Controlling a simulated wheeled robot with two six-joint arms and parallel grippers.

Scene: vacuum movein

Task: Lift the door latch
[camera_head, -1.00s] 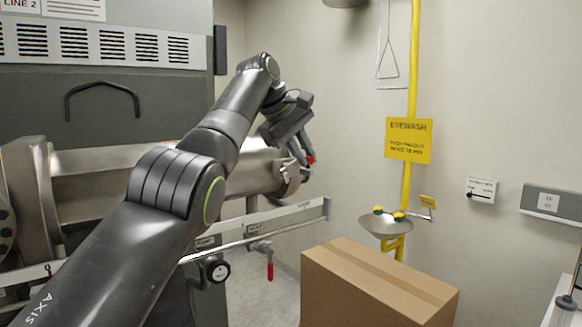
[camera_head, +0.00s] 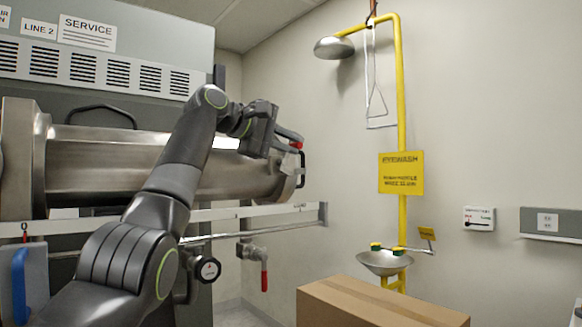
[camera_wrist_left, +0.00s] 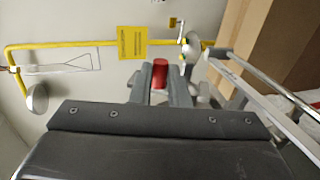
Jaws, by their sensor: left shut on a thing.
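The steel chamber (camera_head: 180,165) lies sideways, with its door end (camera_head: 285,178) to the right. My left gripper (camera_head: 286,140) is at the upper part of this end. It is shut on a red grip (camera_head: 290,134), seemingly the handle of the door latch. In the left wrist view the red grip (camera_wrist_left: 160,73) shows between my two fingers (camera_wrist_left: 159,85). The rest of the latch is mostly hidden behind the gripper. A dark bar handle (camera_head: 301,168) stands on the door end just below. My right gripper is not in view.
A cardboard box (camera_head: 375,305) stands at front right. The yellow eyewash pipe (camera_head: 402,230) and its basin (camera_head: 384,262) are by the wall. Air right of the door end is free.

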